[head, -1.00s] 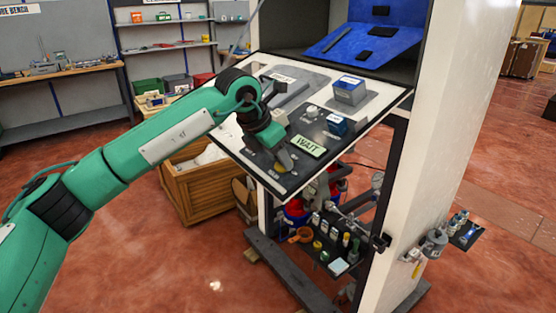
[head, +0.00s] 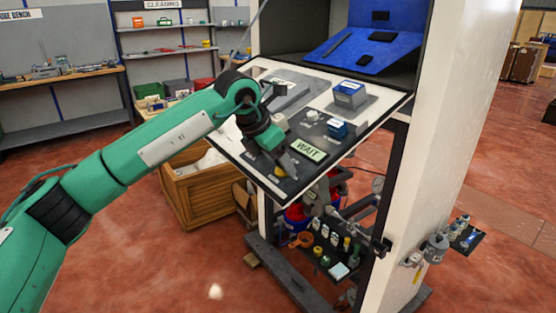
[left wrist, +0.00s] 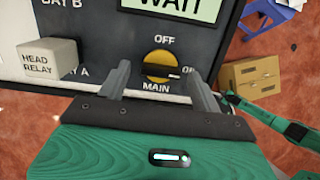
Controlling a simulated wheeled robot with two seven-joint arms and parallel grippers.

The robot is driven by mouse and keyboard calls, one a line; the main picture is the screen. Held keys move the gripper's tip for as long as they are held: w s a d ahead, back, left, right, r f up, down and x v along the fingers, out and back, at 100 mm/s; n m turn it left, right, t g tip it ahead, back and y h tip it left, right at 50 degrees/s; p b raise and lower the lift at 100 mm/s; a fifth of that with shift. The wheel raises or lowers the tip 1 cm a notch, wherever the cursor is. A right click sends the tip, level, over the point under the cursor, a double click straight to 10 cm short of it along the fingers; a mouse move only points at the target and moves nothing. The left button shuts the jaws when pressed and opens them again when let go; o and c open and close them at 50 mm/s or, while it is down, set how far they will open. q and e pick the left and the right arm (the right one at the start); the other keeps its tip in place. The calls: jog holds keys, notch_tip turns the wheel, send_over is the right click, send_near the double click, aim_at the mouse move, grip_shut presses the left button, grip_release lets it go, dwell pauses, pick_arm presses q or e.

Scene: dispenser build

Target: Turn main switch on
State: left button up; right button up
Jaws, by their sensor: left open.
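The main switch is a round yellow knob (left wrist: 160,66) on the dark panel (left wrist: 95,14), labelled OFF above, ON at right and MAIN below. A pale mark shows on its right side, toward ON. In the head view the knob (head: 280,172) sits near the panel's lower corner, partly covered by my gripper. My left gripper (left wrist: 157,78) is open, its fingers to the left and right of the knob with visible gaps. I cannot tell whether the fingertips touch the panel. My left gripper (head: 287,163) also shows in the head view.
A green WAIT display (head: 309,150) is just above the knob. The cabinet's white side wall (head: 430,150) rises at right. A wooden crate (head: 197,190) stands on the floor behind.

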pick_arm(q)
jog(key=b+v, duration=0.2)
jog(key=v, duration=1.1)
jog(key=shift+s+r, duration=0.15)
jog(key=shift+r, duration=0.05)
pick_arm(e)
jog(key=w, duration=0.2)
jog(key=shift+w+f, duration=0.25)
jog(key=shift+w, duration=0.05)
pick_arm(q)
jog(key=shift+a, duration=0.1)
pick_arm(e)
jog(key=shift+a, duration=0.1)
